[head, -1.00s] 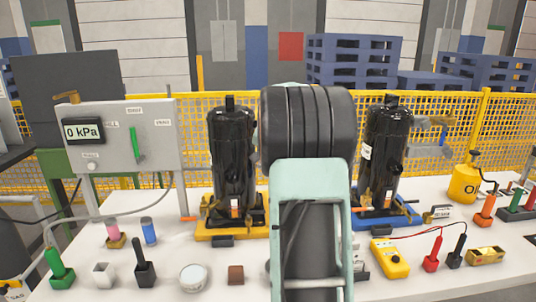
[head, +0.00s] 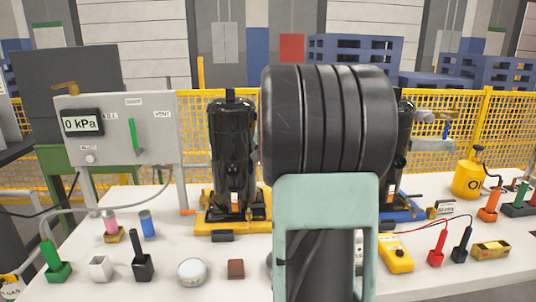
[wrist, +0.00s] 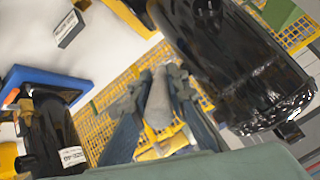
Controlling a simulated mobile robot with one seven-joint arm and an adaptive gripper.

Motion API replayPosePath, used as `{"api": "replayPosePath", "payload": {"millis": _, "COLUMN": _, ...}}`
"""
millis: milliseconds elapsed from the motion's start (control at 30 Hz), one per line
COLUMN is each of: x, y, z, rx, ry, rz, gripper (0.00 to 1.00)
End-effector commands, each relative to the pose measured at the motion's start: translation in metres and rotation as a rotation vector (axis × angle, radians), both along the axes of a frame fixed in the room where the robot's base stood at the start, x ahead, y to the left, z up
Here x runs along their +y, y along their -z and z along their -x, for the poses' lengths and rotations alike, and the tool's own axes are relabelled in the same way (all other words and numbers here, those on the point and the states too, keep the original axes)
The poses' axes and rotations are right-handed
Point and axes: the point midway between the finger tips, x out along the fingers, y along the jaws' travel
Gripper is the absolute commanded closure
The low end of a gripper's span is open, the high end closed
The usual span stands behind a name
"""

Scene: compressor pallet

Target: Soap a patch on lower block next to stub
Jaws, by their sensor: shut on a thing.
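In the wrist view, my gripper (wrist: 160,105) is shut on a slim grey-brown thing (wrist: 158,98), blurred; I cannot tell its exact kind. A black compressor (head: 232,150) stands upright on a yellow base (head: 232,229). A second black compressor (head: 404,135) on a blue base is mostly behind my arm. In the wrist view, one black compressor (wrist: 235,60) lies close at upper right of the jaws, and another (wrist: 52,130) is at lower left beside a blue base (wrist: 45,85). I cannot make out the lower block or stub.
A gauge panel (head: 120,127) reading 0 kPa stands at left. A round white-topped tin (head: 192,272), a brown block (head: 236,269) and several coloured holders line the table front. A yellow meter (head: 395,254) and oil can (head: 466,180) are at right. Yellow mesh fence stands behind.

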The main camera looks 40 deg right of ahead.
Motion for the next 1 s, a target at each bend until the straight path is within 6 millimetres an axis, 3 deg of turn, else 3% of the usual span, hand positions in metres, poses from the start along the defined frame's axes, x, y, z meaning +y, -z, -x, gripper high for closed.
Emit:
{"api": "replayPosePath", "payload": {"millis": 233, "x": 0.002, "y": 0.000, "z": 0.003, "rx": -0.001, "ry": 0.000, "rz": 0.001, "gripper": 1.00}}
{"api": "replayPosePath", "payload": {"millis": 567, "x": 0.015, "y": 0.001, "z": 0.025, "rx": -0.001, "ry": 0.000, "rz": 0.001, "gripper": 1.00}}
{"api": "replayPosePath", "payload": {"millis": 1000, "x": 0.015, "y": 0.000, "z": 0.025, "rx": 0.000, "ry": 0.000, "rz": 0.000, "gripper": 1.00}}
